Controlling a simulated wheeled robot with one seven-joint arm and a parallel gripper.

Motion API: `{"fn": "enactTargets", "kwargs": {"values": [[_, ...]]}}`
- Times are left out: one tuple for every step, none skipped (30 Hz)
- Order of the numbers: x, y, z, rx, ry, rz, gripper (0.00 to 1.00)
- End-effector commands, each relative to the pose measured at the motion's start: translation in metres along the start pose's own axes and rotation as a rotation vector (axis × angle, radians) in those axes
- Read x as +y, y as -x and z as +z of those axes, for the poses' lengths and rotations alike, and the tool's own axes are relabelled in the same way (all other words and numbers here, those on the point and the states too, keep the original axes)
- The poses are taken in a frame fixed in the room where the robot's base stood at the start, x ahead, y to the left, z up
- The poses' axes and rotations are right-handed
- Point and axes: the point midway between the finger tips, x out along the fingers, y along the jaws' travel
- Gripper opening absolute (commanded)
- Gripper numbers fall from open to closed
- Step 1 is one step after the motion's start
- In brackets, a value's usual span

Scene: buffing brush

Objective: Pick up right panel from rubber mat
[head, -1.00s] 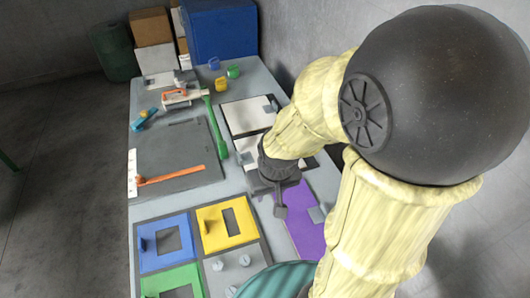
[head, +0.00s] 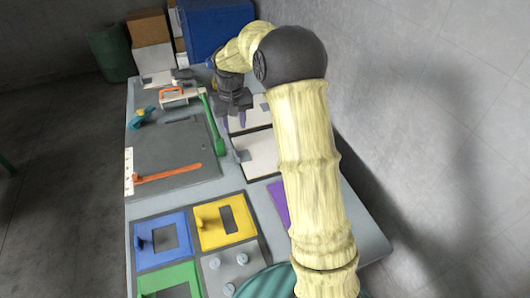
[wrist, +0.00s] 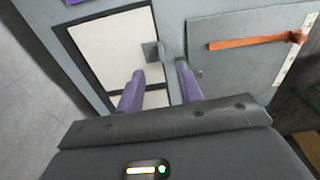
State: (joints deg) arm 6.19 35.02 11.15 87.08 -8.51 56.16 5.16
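Two white panels in dark frames lie along the right of the table in the head view, a near one (head: 262,155) and a far one (head: 257,112). Each has a small grey tab. I cannot tell which is the right panel. A large dark grey mat (head: 165,150), perhaps the rubber mat, lies left of them. My gripper (head: 234,120) is over the far panel's left side, its purple fingers apart and empty. In the wrist view my gripper (wrist: 158,84) is open, with the near panel (wrist: 112,48) ahead and part of the far panel (wrist: 150,99) between the fingers.
A green-handled tool (head: 215,130) lies between mat and panels. An orange bar (head: 170,174) lies on the mat. Blue (head: 150,243), yellow (head: 212,236) and green (head: 160,280) plates are at the near end. A purple sheet (head: 279,198) is partly behind my arm. A wall bounds the right.

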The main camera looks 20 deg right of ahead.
Motion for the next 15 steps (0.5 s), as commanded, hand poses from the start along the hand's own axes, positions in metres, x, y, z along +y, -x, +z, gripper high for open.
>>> {"fn": "enactTargets", "kwargs": {"values": [[0.003, -0.006, -0.015, -0.009, -0.007, -0.003, 0.36], [0.004, -0.009, -0.021, -0.016, -0.011, -0.005, 0.36], [0.006, -0.011, -0.029, -0.024, -0.017, -0.007, 0.36], [0.007, -0.012, -0.034, -0.029, -0.021, -0.008, 0.36], [0.009, -0.013, -0.039, -0.033, -0.025, -0.009, 0.36], [0.01, -0.014, -0.043, -0.037, -0.029, -0.01, 0.36], [0.011, -0.015, -0.046, -0.04, -0.031, -0.01, 0.36], [0.012, -0.015, -0.048, -0.043, -0.033, -0.011, 0.36], [0.012, -0.015, -0.049, -0.044, -0.035, -0.011, 0.36], [0.013, -0.015, -0.05, -0.045, -0.036, -0.011, 0.36], [0.013, -0.015, -0.051, -0.045, -0.036, -0.011, 0.36], [0.013, -0.015, -0.051, -0.046, -0.036, -0.011, 0.36], [0.013, -0.015, -0.05, -0.046, -0.036, -0.011, 0.36], [0.013, -0.015, -0.05, -0.046, -0.036, -0.011, 0.36], [0.013, -0.015, -0.05, -0.045, -0.036, -0.011, 0.36]]}}
